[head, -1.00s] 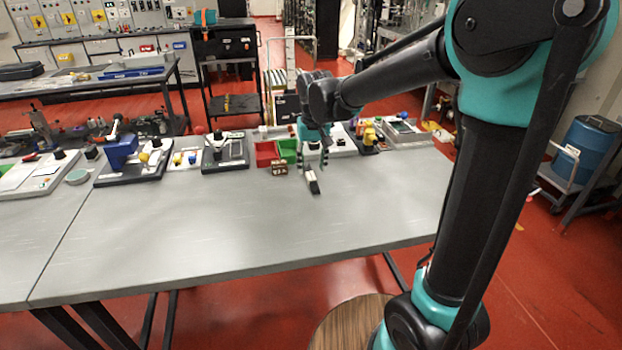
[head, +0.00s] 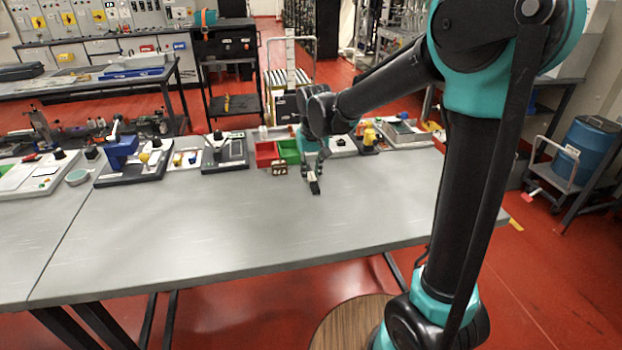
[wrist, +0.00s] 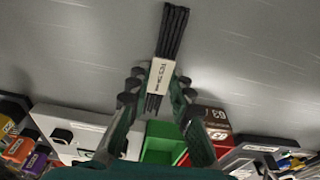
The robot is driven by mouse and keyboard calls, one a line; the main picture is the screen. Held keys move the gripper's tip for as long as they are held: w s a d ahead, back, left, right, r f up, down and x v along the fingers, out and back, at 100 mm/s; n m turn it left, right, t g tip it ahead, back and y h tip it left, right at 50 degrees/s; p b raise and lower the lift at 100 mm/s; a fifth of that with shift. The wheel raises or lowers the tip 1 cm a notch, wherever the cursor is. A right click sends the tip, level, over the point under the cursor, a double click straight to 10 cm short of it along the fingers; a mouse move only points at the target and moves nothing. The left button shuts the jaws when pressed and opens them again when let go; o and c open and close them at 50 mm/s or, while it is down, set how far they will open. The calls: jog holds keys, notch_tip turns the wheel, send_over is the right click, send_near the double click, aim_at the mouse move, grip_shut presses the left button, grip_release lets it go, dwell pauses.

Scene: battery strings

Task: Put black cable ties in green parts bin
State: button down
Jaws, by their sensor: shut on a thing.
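The black cable ties (wrist: 173,32) are a dark bundle with a pale paper band. In the wrist view they lie between my fingertips, and the band sits at the fingers. My gripper (wrist: 154,88) is shut on them. In the head view my gripper (head: 312,172) is low over the table, with the cable ties (head: 314,186) at its tips; I cannot tell whether they touch the table. The green parts bin (head: 289,149) stands just behind and left of my gripper, partly hidden by it. In the wrist view the green bin (wrist: 159,140) shows below the fingers.
A red bin (head: 266,152) stands left of the green one, with a small brown box (head: 279,169) in front. Several training boards line the table's back edge. The front of the grey table (head: 200,220) is clear.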

aim_at(311, 176)
jog(key=shift+r, duration=0.15)
notch_tip(311, 176, up, 20)
dwell(0.6)
